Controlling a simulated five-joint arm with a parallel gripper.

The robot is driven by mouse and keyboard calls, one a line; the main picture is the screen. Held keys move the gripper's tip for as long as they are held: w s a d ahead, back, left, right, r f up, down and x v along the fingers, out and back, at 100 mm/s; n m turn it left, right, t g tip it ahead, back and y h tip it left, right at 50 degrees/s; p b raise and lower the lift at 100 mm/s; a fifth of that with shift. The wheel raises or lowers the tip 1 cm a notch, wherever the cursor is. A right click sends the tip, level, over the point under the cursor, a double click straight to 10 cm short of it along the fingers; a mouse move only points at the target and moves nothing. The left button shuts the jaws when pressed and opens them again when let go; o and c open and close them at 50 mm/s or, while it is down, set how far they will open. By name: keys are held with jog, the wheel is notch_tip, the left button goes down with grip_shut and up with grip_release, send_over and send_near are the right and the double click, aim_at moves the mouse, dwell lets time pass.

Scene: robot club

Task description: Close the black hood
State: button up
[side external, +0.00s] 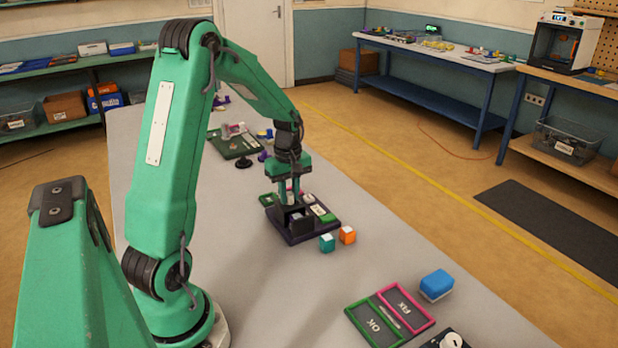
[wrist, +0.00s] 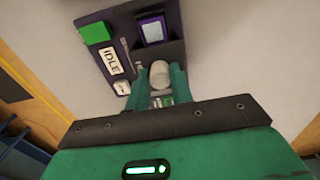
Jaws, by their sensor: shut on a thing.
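The black hood (side external: 300,222) is a small dark box-like part at the near end of a dark purple panel (side external: 322,231). My gripper (side external: 290,203) points down onto it, with its green fingers at the hood. In the wrist view the fingers (wrist: 157,76) stand on both sides of a pale rounded piece (wrist: 159,72), and the dark hood (wrist: 174,51) shows at their tips. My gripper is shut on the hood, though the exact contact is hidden. I cannot tell the hood's angle.
The panel carries a green block (wrist: 96,33), an IDLE label (wrist: 111,61) and a purple-framed screen (wrist: 153,30). A blue block (side external: 436,284) and trays (side external: 376,325) are nearer.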

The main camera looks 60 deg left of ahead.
jog(key=shift+d, duration=1.95)
jog(key=o, duration=0.5)
jog(key=shift+r, duration=0.1)
jog(key=shift+r, duration=2.9)
